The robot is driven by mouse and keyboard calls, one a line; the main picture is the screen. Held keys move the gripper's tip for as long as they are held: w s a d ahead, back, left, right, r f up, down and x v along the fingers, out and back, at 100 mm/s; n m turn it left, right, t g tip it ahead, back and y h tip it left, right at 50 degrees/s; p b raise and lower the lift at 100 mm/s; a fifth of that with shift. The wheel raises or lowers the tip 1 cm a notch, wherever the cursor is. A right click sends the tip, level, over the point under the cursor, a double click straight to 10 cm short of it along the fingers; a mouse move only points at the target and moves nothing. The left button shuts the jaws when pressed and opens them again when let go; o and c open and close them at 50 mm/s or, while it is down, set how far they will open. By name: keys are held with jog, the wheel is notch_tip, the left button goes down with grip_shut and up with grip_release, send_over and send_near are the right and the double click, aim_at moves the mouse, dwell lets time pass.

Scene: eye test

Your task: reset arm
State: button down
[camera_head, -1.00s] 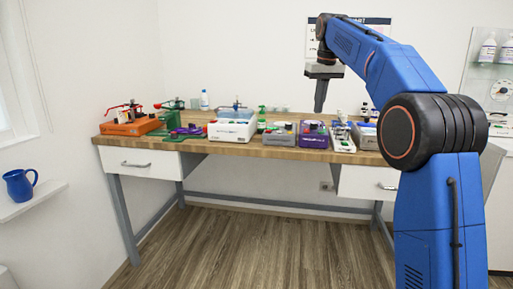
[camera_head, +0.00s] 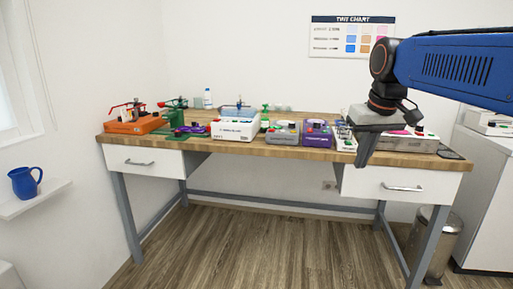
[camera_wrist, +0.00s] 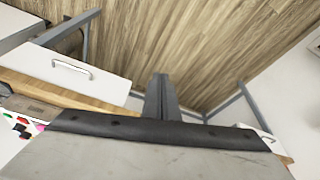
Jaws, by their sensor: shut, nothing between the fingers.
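My gripper (camera_head: 365,150) hangs in front of the right part of the workbench in the head view, its fingers pointing down. The fingers are shut with nothing between them. The blue arm reaches in from the right edge. In the wrist view my gripper (camera_wrist: 161,82) points toward the wooden floor, the fingers together. The workbench (camera_head: 270,153) has a wooden top and two white drawers, both shut.
On the bench stand an orange device (camera_head: 134,126), a green device (camera_head: 174,117), a white box (camera_head: 234,129), a grey box (camera_head: 282,133) and a purple box (camera_head: 317,134). A bin (camera_head: 436,240) stands at the right. The floor (camera_head: 265,240) in front is clear.

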jog(key=s+d+f+m+t, duration=0.1)
jog(key=s+f, duration=2.1)
jog(key=s, duration=0.1)
jog(key=shift+d+f, duration=0.35)
